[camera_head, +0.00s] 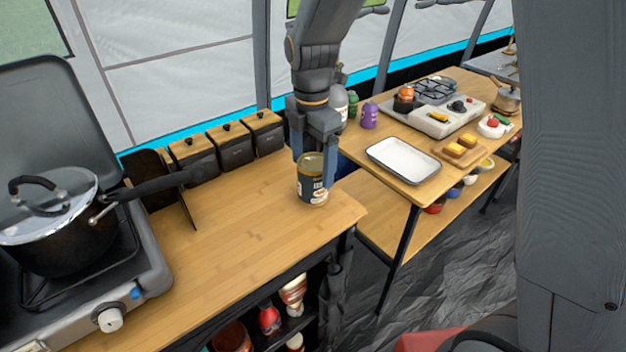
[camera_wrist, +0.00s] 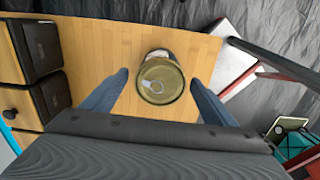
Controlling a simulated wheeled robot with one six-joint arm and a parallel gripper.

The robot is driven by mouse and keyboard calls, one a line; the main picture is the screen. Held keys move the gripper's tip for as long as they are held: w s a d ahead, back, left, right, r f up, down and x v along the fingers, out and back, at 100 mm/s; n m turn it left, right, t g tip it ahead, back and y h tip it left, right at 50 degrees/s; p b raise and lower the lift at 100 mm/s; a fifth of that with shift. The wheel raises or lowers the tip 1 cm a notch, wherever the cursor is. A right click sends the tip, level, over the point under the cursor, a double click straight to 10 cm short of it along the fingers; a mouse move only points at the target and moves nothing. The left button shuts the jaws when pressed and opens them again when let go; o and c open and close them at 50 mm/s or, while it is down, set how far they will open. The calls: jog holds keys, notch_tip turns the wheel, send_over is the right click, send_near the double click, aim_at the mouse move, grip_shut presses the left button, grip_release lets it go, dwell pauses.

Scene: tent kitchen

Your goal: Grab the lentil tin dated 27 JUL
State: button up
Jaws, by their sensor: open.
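A tin (camera_head: 312,182) with a gold lid and a dark label stands upright on the wooden counter (camera_head: 235,225), near its right end. The label's print is too small to read, so I cannot tell its date or contents. My gripper (camera_head: 314,172) points down over the tin, with one blue finger on each side of it. In the wrist view the tin's ring-pull lid (camera_wrist: 161,81) lies between and slightly beyond the two open fingertips (camera_wrist: 162,80). A gap shows on both sides, and the gripper holds nothing.
Several black canisters with wooden lids (camera_head: 230,143) line the counter's back edge. A lidded pot (camera_head: 60,225) sits on a stove at left, its handle reaching over the counter. A second table at right holds a white tray (camera_head: 403,160) and a stove.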

jog(key=shift+d+f+p, duration=0.15)
jog(key=shift+f+p, duration=0.45)
jog(key=shift+f, duration=1.6)
jog(key=c, duration=1.5)
jog(key=shift+w+r, duration=0.1)
jog(key=shift+r, duration=0.05)
